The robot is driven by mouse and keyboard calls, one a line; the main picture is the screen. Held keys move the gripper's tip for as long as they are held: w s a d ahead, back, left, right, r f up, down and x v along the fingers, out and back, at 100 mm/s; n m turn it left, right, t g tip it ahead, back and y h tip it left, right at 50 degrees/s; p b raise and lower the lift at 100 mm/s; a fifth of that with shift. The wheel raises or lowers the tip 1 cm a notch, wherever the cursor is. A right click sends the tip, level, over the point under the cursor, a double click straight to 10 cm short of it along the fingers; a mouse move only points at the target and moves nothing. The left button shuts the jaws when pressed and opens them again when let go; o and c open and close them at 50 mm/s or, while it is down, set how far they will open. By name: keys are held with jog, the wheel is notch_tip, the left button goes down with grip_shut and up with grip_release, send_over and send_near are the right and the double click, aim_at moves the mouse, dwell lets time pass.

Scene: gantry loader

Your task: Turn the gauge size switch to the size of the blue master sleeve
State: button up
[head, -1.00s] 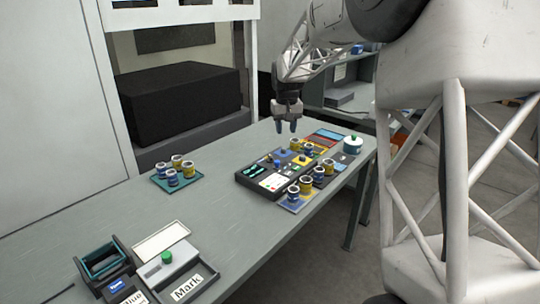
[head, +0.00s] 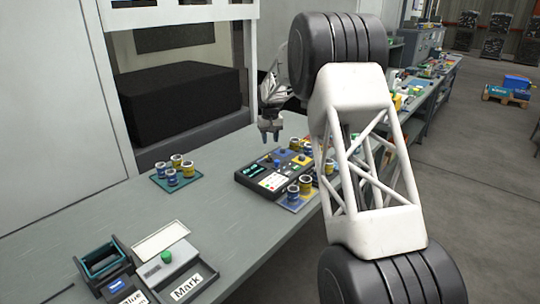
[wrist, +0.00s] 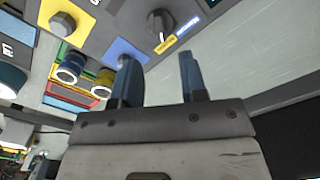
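The gauge box (head: 262,186) is a dark unit with a lit display on the table. In the wrist view, a black knob (wrist: 160,20) stands on its grey panel, beside a small yellow label (wrist: 166,45) and a blue label (wrist: 187,28). A blue sleeve (wrist: 70,68) and a yellow sleeve (wrist: 103,80) stand together on the panel side. Which of the sleeves is the master is not readable. My gripper (wrist: 160,70) is open and empty, its blue fingers apart from the knob. In the head view my gripper (head: 269,137) hangs above the table behind the gauge box.
A teal tray (head: 158,180) with several blue and yellow sleeves stands left of the gauge. More sleeves (head: 293,190) stand at its front right. A marking unit with a green button (head: 167,257) is at the front left. My arm hides the table's right end.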

aim_at(270, 155)
jog(key=shift+f, duration=0.1)
dwell(0.3)
jog(key=shift+f, duration=3.85)
jog(key=shift+c, duration=0.4)
grip_shut()
